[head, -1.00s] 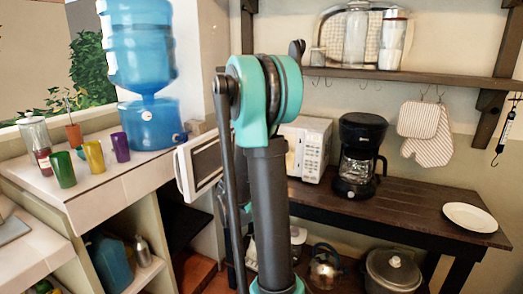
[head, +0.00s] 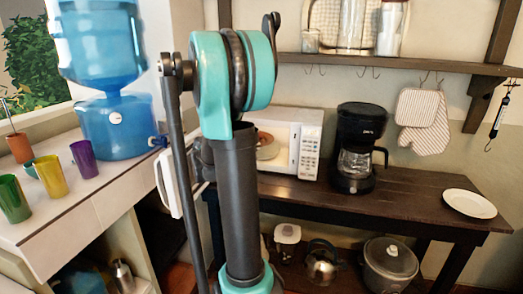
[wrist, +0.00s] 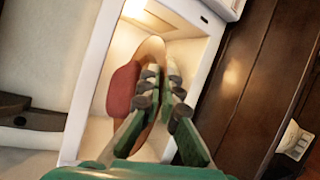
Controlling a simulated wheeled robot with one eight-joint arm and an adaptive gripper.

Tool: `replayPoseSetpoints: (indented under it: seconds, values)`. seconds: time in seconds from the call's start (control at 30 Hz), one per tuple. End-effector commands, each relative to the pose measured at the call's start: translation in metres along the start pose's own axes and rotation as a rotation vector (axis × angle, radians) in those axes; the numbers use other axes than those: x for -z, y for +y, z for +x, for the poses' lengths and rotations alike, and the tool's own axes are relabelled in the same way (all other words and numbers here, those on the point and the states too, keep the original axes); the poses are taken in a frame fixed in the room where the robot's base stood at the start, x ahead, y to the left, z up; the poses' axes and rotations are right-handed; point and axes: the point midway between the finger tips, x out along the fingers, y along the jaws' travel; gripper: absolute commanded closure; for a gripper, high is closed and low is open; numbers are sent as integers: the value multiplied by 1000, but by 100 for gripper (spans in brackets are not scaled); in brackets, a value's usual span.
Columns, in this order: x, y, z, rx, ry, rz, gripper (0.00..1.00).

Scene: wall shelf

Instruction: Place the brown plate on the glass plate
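My gripper (wrist: 162,75) shows in the wrist view in front of the open microwave (wrist: 90,80). Its two fingers are close together on a brown plate (wrist: 152,47), seen nearly edge-on and tilted. A dull red thing (wrist: 122,88) shows against the plate's left side; I cannot tell what it is. In the head view my arm hides the gripper, and a brown round shape (head: 267,147), seemingly the plate, shows in the mouth of the microwave (head: 310,140). I cannot make out the glass plate; the microwave floor is mostly hidden.
The microwave's open door (head: 172,182) stands at left. A black coffee maker (head: 356,150) is right of the microwave, and a white plate (head: 468,203) lies at the table's right end. Cups and a blue water dispenser (head: 115,125) stand on the left counter. The table's middle right is clear.

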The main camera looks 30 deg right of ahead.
Motion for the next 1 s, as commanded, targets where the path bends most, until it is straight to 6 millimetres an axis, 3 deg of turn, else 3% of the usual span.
replayPoseSetpoints:
  seconds: [0.2, 0.4, 0.73, 1.0]
  values:
    - [17, 19, 47, 1, -2, 1, 100]
    - [31, 34, 82, 0, 0, 0, 100]
    - [44, 47, 115, -1, 1, 0, 100]
    - [50, 24, 120, -1, 2, 0, 100]
